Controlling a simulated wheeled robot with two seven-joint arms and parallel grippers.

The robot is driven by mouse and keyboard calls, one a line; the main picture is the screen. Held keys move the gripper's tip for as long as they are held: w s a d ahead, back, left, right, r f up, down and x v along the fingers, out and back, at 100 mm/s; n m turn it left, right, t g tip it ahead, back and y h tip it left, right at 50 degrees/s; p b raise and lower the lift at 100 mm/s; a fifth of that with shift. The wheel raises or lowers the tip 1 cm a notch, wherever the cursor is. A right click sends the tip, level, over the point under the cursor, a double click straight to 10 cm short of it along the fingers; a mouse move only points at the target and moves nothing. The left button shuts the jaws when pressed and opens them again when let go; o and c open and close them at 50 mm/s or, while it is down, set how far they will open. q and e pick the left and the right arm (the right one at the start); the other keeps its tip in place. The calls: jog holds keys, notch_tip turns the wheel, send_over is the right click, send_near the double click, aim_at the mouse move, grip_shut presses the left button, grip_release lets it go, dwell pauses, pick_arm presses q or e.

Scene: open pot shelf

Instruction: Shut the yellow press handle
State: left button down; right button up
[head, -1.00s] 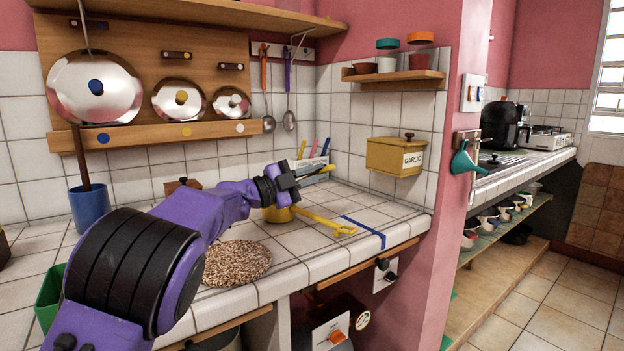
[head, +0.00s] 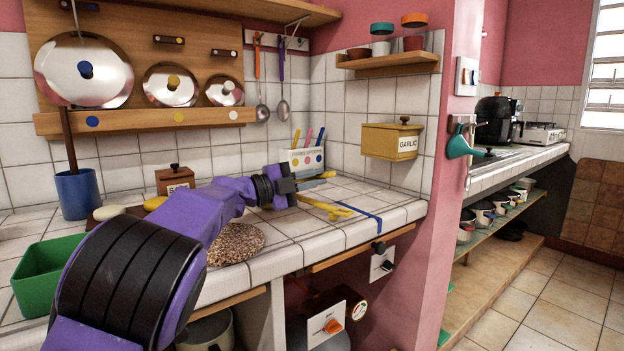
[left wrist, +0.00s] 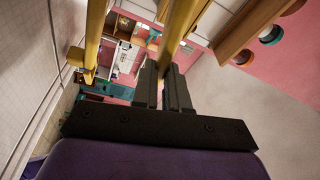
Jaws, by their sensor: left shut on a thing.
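The yellow press (head: 327,208) lies on the tiled counter near its front edge, its forked end pointing right. My left gripper (head: 312,182) is just above and behind it. In the left wrist view the closed fingers (left wrist: 164,82) meet on a yellow bar, the press handle (left wrist: 181,30), which runs up from between them. A second yellow bar of the press (left wrist: 94,40) stands apart to the left. In the head view my gripper hides most of the handle and the press's left part. My right gripper is not in view.
A blue tape line (head: 361,212) marks the counter right of the press. A speckled round mat (head: 236,243) lies to its left, partly behind my arm. A utensil box (head: 303,161) stands behind the gripper. A garlic box (head: 392,141) hangs on the wall.

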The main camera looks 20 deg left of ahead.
pick_arm(q)
jog(key=c, duration=1.1)
grip_release()
jog(key=shift+c, duration=0.2)
jog(key=shift+a, duration=0.1)
